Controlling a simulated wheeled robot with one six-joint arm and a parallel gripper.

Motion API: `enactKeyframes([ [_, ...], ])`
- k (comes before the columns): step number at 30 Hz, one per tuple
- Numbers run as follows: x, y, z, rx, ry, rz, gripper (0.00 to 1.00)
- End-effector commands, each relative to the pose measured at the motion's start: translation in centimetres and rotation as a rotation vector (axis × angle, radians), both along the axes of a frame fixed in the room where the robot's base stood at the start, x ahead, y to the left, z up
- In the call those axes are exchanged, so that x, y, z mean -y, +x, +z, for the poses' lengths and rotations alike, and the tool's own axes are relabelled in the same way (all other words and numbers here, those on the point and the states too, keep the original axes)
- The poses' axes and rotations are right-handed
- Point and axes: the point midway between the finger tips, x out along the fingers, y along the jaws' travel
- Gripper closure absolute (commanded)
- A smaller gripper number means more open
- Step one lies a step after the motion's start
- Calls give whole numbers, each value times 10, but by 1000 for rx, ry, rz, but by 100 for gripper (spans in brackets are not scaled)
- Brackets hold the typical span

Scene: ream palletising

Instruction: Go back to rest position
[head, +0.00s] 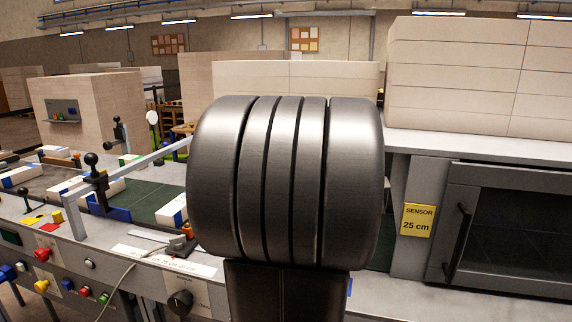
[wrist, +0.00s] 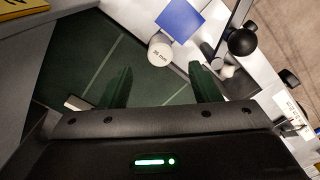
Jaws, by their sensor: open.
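My gripper (wrist: 158,85) shows in the wrist view with its two dark fingers apart, and I see nothing held between them. It is over or near a dark green surface with pale lines (wrist: 75,60); its height above that surface is unclear. In the head view, a large dark rounded part of my own arm fills the middle and hides the gripper. A white ream with a blue end (head: 172,209) lies on the green belt (head: 150,196) just left of my arm. More white reams (head: 20,176) lie further left.
A metal guide bar with a black knob (head: 91,159) crosses the conveyor. A white cylinder marked 50 mm (wrist: 160,53) and a blue plate (wrist: 180,19) are close beyond the fingers. A cabinet with a yellow sensor sign (head: 418,220) stands right. Large pale stacks (head: 460,75) stand behind.

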Motion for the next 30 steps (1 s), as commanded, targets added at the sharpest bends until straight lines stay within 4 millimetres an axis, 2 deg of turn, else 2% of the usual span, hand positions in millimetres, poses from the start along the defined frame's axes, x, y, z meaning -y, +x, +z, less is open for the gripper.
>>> enactKeyframes([
  [13,0,-1,-91,-5,1,0,43],
  [14,0,-1,-91,-1,0,0,43],
  [15,0,0,-76,4,-1,0,43],
  [22,0,0,-41,2,0,0,43],
  [26,0,0,-32,1,0,0,43],
  [30,0,0,-36,1,0,0,43],
])
